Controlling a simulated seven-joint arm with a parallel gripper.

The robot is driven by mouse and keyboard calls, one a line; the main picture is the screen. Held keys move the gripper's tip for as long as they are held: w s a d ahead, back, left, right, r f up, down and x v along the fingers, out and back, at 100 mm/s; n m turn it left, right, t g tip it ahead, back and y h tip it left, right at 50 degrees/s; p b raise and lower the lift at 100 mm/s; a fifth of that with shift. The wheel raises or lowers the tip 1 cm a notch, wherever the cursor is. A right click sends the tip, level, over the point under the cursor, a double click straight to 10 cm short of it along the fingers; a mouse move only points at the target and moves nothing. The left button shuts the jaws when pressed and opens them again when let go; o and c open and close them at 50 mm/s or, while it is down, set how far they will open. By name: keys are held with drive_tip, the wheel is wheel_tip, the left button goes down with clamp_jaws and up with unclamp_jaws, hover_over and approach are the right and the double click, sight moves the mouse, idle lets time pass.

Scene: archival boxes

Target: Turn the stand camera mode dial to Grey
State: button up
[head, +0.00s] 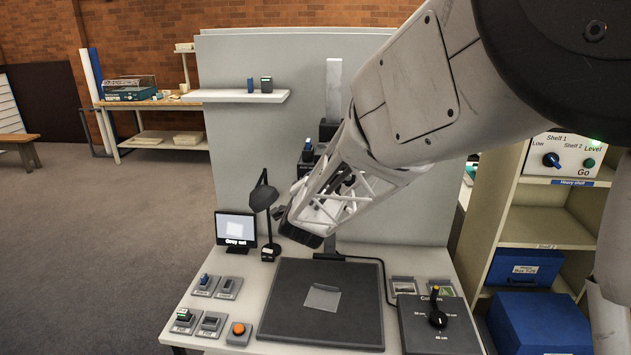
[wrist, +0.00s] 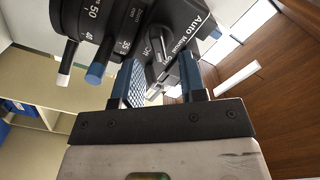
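The stand camera (wrist: 130,28) fills the top of the wrist view as a dark body with white lettering. "Auto" and "Manual" are readable beside a dark knob with a grey bar (wrist: 160,48); I cannot read "Grey" there. My gripper (wrist: 163,78) has its two blue-padded fingers apart, reaching up either side of this knob; contact is unclear. A numbered ring (wrist: 88,18) with white and blue levers sits to the left.
A desk lamp (head: 264,200) stands close left of my gripper. A small monitor (head: 236,230) shows a caption beginning "Grey". Below lie a dark mat (head: 285,325) with a pale sheet (head: 323,298), several switches and an orange button (head: 238,330). A wall shelf (head: 235,96) is at upper left.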

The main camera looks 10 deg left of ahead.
drive_tip(key=shift+s, duration=2.55)
drive_tip(key=shift+d+r, duration=0.1)
drive_tip(key=shift+d, duration=0.05)
drive_tip(key=s+d+r+n+g+y, duration=0.25)
drive_tip(key=s+d+n+g, duration=0.4)
drive_tip(key=s+d, duration=0.6)
drive_tip(key=s+d+f+n+g+h, duration=0.1)
drive_tip(key=s+d+g, duration=0.3)
drive_tip(key=s, duration=0.9)
drive_tip(key=s+d+f+n+g+h, duration=0.1)
drive_tip(key=s+d+g, duration=0.4)
drive_tip(key=s+d, duration=0.6)
drive_tip(key=shift+s+f+n+h, duration=0.35)
drive_tip(key=shift+s+f+n, duration=0.15)
drive_tip(key=shift+s+n, duration=0.35)
drive_tip(key=shift+d, duration=0.1)
